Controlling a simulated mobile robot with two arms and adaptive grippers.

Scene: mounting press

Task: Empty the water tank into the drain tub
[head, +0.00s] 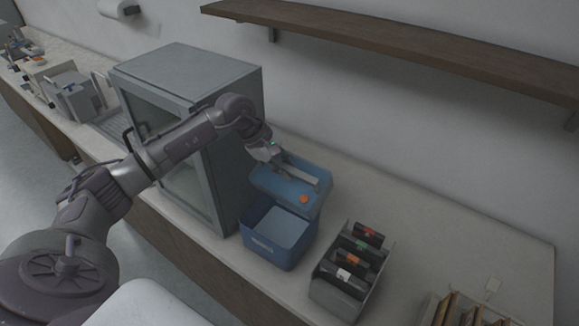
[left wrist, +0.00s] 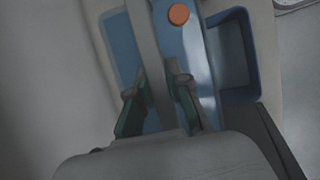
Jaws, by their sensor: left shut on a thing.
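The blue water tank (head: 270,183) has a grey bar handle (head: 299,176) and an orange cap (head: 304,199) on its top. My left gripper (head: 272,156) is shut on the handle; in the left wrist view the bar runs between its green-padded fingers (left wrist: 160,105), with the orange cap (left wrist: 178,14) beyond. The blue open drain tub (head: 262,246) stands in front of the tank on the counter, and its rim lies close below the tank's near edge. Whether the tank touches anything beneath is hidden. My right gripper is out of view.
A large grey cabinet (head: 190,72) with a glass door stands just left of the tub. A grey rack (head: 338,296) with several dark cartridges stands right of it. A wooden shelf (head: 400,40) hangs above.

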